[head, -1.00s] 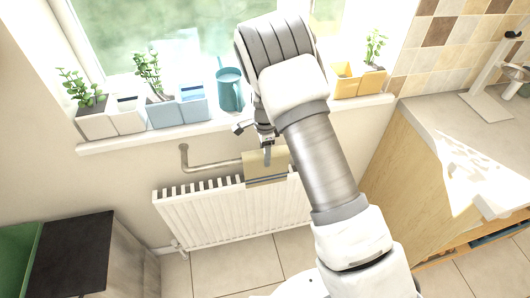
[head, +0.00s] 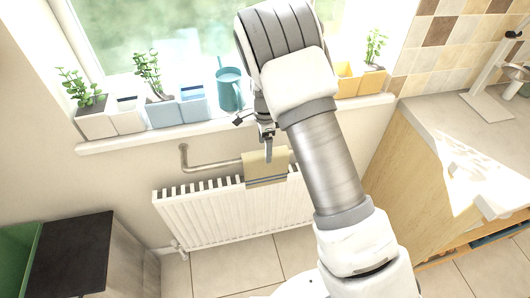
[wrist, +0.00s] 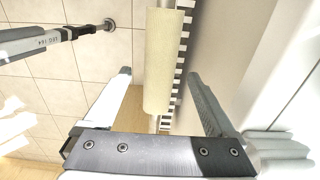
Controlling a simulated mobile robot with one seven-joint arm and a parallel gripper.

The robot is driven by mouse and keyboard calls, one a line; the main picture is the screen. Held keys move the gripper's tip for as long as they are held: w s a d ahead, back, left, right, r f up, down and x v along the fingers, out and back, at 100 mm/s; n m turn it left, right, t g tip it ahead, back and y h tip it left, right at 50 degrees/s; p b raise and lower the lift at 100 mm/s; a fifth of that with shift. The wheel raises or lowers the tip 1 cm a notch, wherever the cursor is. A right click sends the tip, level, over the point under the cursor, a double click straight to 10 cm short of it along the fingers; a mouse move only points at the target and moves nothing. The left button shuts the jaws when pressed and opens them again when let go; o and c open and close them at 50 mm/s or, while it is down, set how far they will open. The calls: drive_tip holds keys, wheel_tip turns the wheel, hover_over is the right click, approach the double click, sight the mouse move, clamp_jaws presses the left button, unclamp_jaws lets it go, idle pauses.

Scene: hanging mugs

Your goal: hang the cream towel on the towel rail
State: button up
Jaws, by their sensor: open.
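The cream towel (head: 265,172) hangs draped over the towel rail (head: 208,165), with dark stripes near its lower edge. It covers the rail's middle, and my arm hides the rail's right part. My gripper (head: 268,156) is at the towel's top edge in the head view. In the wrist view, my gripper (wrist: 158,76) has its two fingers wide apart, with the towel (wrist: 165,60) in view between and beyond them. Neither finger appears to press on the towel there.
A white radiator (head: 220,215) stands below the rail. The windowsill (head: 150,138) above holds plant pots, a teal mug (head: 229,92) and yellow pots (head: 360,82). A wooden counter (head: 400,170) is at the right. A dark cabinet (head: 75,250) is at the lower left.

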drive_tip(key=s+d+r+n+t+y, duration=0.1)
drive_tip(key=s+d+r+n, duration=0.1)
drive_tip(key=r, duration=0.9)
drive_tip(key=s+d+r+n, duration=0.1)
drive_tip(key=s+d+r, duration=0.2)
drive_tip(key=r, duration=0.8)
drive_tip(key=s+d+r+n+t, duration=0.1)
drive_tip(key=s+d+r+n, duration=0.2)
drive_tip(key=s, duration=0.4)
drive_tip(key=s+d+r+n+t, duration=0.2)
drive_tip(key=s+n, duration=0.3)
drive_tip(key=s, duration=0.3)
drive_tip(key=s+d+r+n+t+h, duration=0.1)
drive_tip(key=s+d+r+n, duration=0.2)
drive_tip(key=s, duration=0.5)
drive_tip(key=shift+s+d+r+n+t, duration=0.15)
drive_tip(key=shift+d+r+n+t, duration=0.15)
drive_tip(key=shift+d+n, duration=0.3)
